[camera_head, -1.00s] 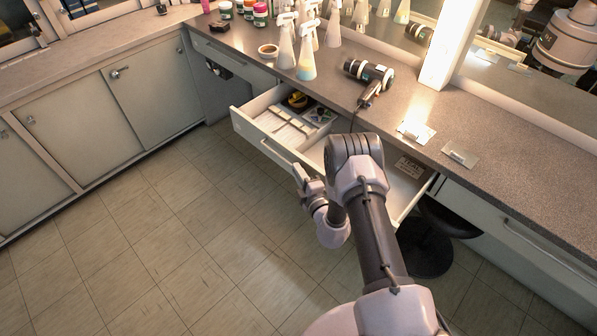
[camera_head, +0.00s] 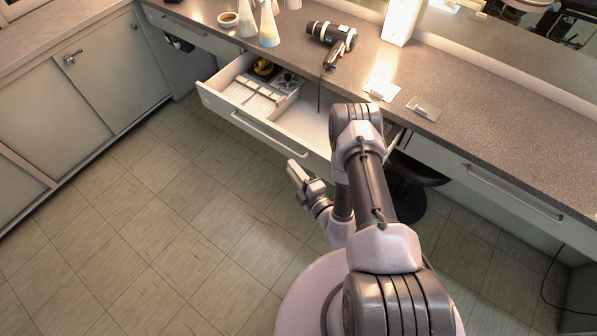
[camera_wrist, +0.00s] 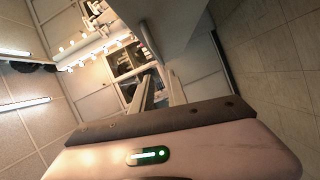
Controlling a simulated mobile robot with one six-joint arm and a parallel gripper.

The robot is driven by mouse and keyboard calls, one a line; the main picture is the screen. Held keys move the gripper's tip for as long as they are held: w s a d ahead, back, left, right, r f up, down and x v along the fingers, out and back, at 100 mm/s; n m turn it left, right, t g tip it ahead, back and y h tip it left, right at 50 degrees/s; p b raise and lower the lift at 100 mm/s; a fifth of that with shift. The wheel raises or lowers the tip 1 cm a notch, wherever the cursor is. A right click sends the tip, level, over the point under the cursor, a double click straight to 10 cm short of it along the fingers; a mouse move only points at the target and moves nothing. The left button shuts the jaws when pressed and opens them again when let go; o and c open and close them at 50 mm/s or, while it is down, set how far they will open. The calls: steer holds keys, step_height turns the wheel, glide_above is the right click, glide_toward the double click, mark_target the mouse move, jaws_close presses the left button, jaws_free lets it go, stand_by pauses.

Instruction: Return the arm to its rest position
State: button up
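My arm (camera_head: 372,185) is bent in front of the counter, with its elbow over the right part of the open drawer (camera_head: 262,137). My gripper (camera_head: 294,168) hangs over the floor, in front of the drawer and apart from it. In the wrist view, the two pale fingers of my gripper (camera_wrist: 159,76) stand apart with nothing visible between them. The wrist view looks past them at lit bulbs (camera_wrist: 95,42) and a mirror (camera_wrist: 128,62).
The drawer holds a yellow-and-black item (camera_head: 264,67) and a divided tray. A hair dryer (camera_head: 331,37), a small bowl (camera_head: 228,19) and spray bottles (camera_head: 268,26) stand on the counter (camera_head: 470,105). A dark stool (camera_head: 408,200) is beneath it. The tiled floor (camera_head: 150,240) at left is clear.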

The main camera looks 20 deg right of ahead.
steer(key=v, duration=0.3)
stand_by(0.4)
